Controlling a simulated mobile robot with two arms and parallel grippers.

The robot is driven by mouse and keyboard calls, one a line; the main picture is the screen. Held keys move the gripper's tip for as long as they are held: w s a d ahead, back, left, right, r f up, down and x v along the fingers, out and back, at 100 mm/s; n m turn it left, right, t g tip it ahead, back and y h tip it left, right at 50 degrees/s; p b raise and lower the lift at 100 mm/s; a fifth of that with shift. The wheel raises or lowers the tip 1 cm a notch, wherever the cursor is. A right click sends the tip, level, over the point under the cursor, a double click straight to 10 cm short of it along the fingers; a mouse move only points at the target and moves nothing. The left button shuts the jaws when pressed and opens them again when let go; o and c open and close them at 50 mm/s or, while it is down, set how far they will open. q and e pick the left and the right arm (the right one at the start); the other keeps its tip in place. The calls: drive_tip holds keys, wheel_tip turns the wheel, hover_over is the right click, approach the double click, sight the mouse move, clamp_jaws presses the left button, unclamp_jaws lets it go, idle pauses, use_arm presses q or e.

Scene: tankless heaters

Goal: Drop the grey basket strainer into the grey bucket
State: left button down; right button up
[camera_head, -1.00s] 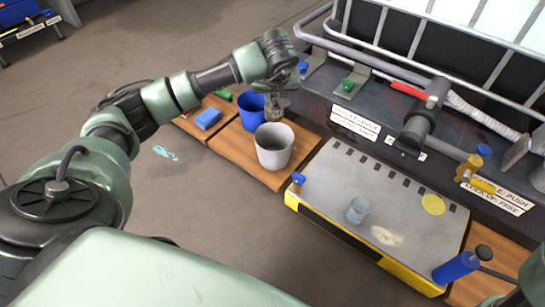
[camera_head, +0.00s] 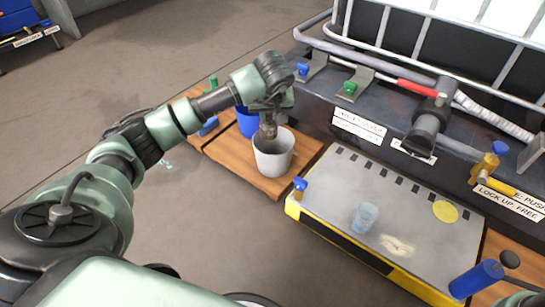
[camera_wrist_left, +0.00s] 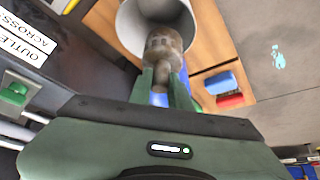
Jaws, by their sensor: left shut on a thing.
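The grey bucket (camera_head: 273,158) stands upright on the wooden bench, and its rim also shows in the left wrist view (camera_wrist_left: 130,28). My left gripper (camera_head: 268,118) is shut on the grey basket strainer (camera_head: 268,131) and holds it over the bucket's opening, near its back left side. In the left wrist view the strainer (camera_wrist_left: 163,42) hangs from the green fingers, in front of the bucket's mouth. I cannot tell whether its lower end is below the rim. My right gripper is not in view.
A blue bucket (camera_head: 247,124) stands behind the grey one. A blue block (camera_wrist_left: 221,82) and a red block (camera_wrist_left: 230,101) lie beside it. The tank's frame rises behind.

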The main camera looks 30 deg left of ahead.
use_arm(q)
drive_tip(key=c, duration=1.2)
unclamp_jaws()
drive_tip(key=shift+c, duration=0.2)
drive_tip(key=p+v, duration=0.5)
drive_tip(key=v, duration=0.2)
drive_tip(key=shift+s+r, duration=0.15)
drive_tip(key=shift+r, duration=0.2)
drive_tip(key=shift+d, duration=0.15)
